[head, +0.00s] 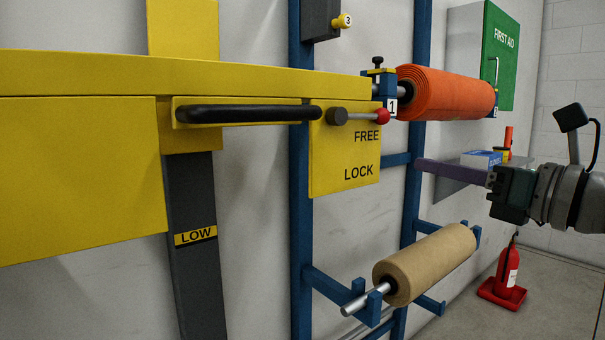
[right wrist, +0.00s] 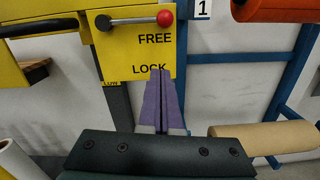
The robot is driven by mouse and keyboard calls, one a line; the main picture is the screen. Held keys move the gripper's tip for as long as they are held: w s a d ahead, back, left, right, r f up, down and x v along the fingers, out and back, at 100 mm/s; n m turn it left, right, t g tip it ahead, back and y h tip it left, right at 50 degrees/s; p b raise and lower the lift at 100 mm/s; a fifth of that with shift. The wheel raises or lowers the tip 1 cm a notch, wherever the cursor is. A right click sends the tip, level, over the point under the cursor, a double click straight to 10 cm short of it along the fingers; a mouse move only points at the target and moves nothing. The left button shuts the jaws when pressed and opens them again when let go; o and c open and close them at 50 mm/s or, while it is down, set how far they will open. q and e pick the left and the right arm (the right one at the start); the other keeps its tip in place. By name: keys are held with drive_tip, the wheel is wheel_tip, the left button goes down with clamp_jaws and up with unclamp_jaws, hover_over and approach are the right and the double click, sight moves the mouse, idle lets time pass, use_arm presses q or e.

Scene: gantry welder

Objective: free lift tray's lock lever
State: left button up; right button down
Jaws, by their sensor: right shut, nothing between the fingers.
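The lock lever (head: 358,116) is a short grey rod with a red ball knob (head: 383,116) on its right end and a dark round hub at its left. It lies level, just above the word FREE on the yellow lift tray plate (head: 325,165); LOCK is printed lower. The lever also shows at the top of the right wrist view (right wrist: 135,20). My right gripper (head: 419,165) has purple fingers pressed together, empty, right of the plate and below the knob's height. In the right wrist view its fingertips (right wrist: 161,73) overlap the word LOCK. My left gripper is not in view.
A black handle (head: 248,113) runs along the yellow tray. An orange roll (head: 447,93) sits on the blue rack right of the knob, and a brown roll (head: 430,265) hangs lower. A grey shelf (head: 450,178) is behind my right fingers. A red extinguisher (head: 507,270) stands on the floor.

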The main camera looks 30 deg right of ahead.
drive_tip(key=shift+s+d, duration=0.1)
drive_tip(key=shift+s, duration=1.55)
drive_tip(key=s+a+r+m+g+p, duration=0.1)
drive_tip(key=s+a+m+g+p, duration=0.85)
drive_tip(key=m, duration=0.75)
drive_tip(key=s+a+m+g+p, duration=0.65)
drive_tip(key=a+m+p, duration=0.65)
drive_tip(key=m, duration=0.3)
wheel_tip(320, 180, up, 34)
drive_tip(key=t+h+p, duration=0.1)
drive_tip(key=p, duration=3.3)
drive_tip(key=shift+s+r, duration=0.15)
drive_tip(key=shift+s, duration=0.15)
